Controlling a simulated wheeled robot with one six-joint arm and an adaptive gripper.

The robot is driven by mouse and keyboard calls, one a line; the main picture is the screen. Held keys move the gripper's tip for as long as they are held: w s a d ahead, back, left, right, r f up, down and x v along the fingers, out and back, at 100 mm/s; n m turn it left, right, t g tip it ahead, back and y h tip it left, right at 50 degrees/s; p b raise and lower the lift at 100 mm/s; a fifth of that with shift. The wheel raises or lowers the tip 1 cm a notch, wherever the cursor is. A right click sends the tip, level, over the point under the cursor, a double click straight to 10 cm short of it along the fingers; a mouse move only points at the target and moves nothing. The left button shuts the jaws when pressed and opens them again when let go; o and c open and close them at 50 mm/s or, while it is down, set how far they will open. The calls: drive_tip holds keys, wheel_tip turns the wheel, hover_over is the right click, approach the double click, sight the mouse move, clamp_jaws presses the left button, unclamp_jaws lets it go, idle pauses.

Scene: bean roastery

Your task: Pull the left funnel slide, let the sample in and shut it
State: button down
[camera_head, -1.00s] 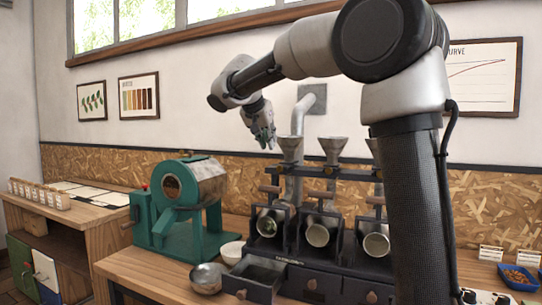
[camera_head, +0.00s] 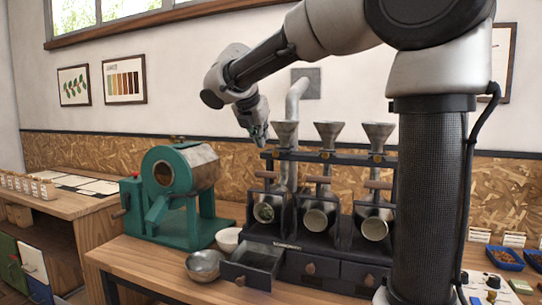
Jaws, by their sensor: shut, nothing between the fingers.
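A sample roaster with three metal funnels stands on the bench. The left funnel (camera_head: 286,134) is above the left drum (camera_head: 268,211), whose open front shows something greenish inside. The middle funnel (camera_head: 328,135) and right funnel (camera_head: 378,136) have small brass-coloured parts below them on the dark rail (camera_head: 350,158). I cannot make out the left funnel's slide clearly; my gripper is close to that spot. My gripper (camera_head: 260,141) is shut and empty, pointing down just left of the left funnel, near the rail's left end. I cannot tell whether it touches anything.
The left drawer (camera_head: 232,271) below the drums is pulled out. A metal bowl (camera_head: 204,265) and a white bowl (camera_head: 228,239) stand beside it. A green roaster (camera_head: 180,190) stands to the left. My arm's column blocks the view at right.

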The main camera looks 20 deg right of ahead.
sight(276, 152)
drive_tip(key=shift+n, duration=0.9)
drive_tip(key=x, duration=1)
drive_tip(key=shift+d+f, duration=0.15)
drive_tip(key=shift+w+d, duration=1.2)
drive_tip(key=shift+w, duration=0.3)
drive_tip(key=w+d, duration=0.2)
drive_tip(key=shift+w+d, duration=0.4)
drive_tip(key=shift+r, duration=0.2)
